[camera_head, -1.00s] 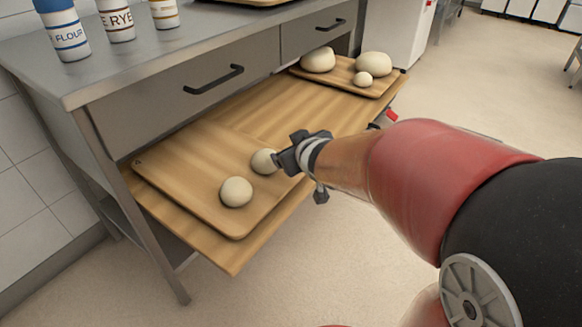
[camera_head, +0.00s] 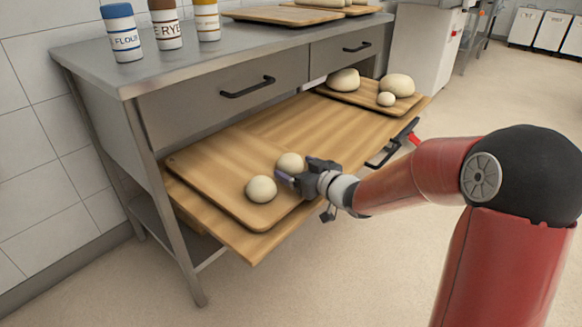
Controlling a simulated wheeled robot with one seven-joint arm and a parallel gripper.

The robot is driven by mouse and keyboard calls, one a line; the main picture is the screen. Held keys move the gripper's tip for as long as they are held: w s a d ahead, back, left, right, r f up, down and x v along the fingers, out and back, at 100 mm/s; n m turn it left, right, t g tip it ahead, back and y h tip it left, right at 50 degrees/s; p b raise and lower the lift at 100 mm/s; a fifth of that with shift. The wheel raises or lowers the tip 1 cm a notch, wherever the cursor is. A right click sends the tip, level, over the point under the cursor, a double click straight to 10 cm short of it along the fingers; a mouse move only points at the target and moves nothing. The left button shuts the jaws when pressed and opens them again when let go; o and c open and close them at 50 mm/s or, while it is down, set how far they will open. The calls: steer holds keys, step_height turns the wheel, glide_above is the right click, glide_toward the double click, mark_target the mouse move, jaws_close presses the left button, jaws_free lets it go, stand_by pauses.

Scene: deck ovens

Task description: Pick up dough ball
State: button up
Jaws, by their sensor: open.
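Two pale round dough balls sit on a wooden board (camera_head: 215,198) at the near left end of the pull-out shelf. The front dough ball (camera_head: 261,189) lies just left of my gripper. The other dough ball (camera_head: 290,163) lies a little behind it, close to my gripper's upper side. My gripper (camera_head: 283,178) is open, its fingertips pointing left toward the two balls. Whether a fingertip touches either ball I cannot tell. Two larger dough balls (camera_head: 343,80) (camera_head: 397,85) and one small ball (camera_head: 386,99) sit on a second board (camera_head: 350,97) at the far end.
The pull-out wooden shelf (camera_head: 330,130) sticks out under a steel table (camera_head: 200,60) with two drawers. Flour (camera_head: 124,38) and rye (camera_head: 166,30) containers stand on top. The floor in front is clear.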

steer(key=shift+x, duration=0.85)
steer(key=shift+c, duration=0.4)
steer(key=c, duration=0.9)
steer(key=shift+c, duration=0.2)
